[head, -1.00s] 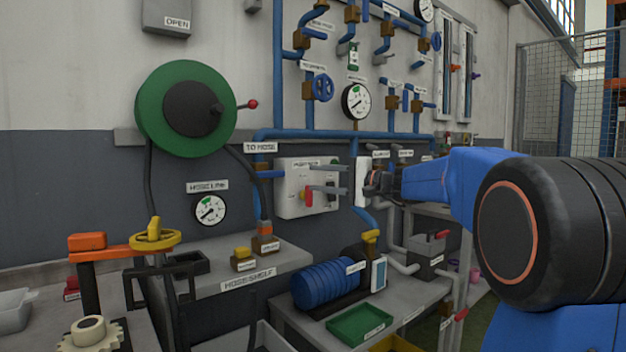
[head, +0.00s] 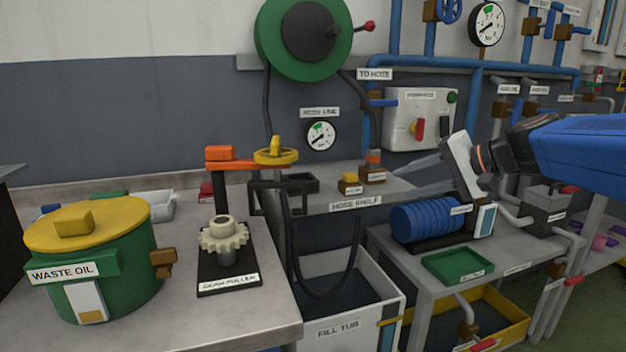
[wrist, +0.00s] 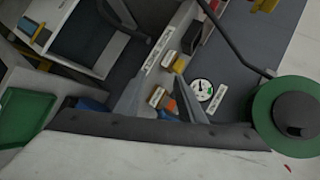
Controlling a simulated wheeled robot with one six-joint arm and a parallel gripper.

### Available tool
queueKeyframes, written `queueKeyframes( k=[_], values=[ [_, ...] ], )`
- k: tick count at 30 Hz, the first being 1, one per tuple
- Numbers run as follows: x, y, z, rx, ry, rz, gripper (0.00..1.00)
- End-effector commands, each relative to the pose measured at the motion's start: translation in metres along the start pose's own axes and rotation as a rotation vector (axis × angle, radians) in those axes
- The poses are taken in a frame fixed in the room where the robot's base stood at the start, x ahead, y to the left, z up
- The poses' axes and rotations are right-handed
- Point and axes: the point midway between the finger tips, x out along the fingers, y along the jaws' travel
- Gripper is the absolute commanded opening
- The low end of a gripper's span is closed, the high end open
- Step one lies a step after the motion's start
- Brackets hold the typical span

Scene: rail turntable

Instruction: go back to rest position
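My gripper (head: 397,177) is on the right in the head view, with its pale palm tilted and its two grey fingers pointing left towards the hose shelf (head: 340,206). In the wrist view its fingers (wrist: 160,80) stand apart with nothing held between them. In the head view it overlaps the space above the blue ribbed cylinder (head: 428,221) and in front of the grey wall box (head: 420,118). My blue forearm enters from the right edge.
The bench at left holds a green waste oil drum (head: 128,262) and a gear puller (head: 222,238). A fill tub (head: 345,325) stands below the shelf. A green tray (head: 457,267) sits on the right bench. The hose reel (head: 275,45) hangs on the wall.

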Motion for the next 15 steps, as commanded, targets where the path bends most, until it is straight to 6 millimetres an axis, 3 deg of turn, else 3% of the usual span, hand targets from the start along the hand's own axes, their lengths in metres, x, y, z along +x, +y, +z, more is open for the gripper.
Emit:
queueKeyframes(
  k=[1, 6, 15],
  values=[
    [-0.001, 0.015, 0.027, -0.039, -0.017, 0.057, 0.36],
    [-0.010, 0.078, 0.097, -0.170, -0.061, 0.257, 0.36],
    [-0.048, 0.195, 0.184, -0.441, -0.105, 0.586, 0.36]
  ],
)
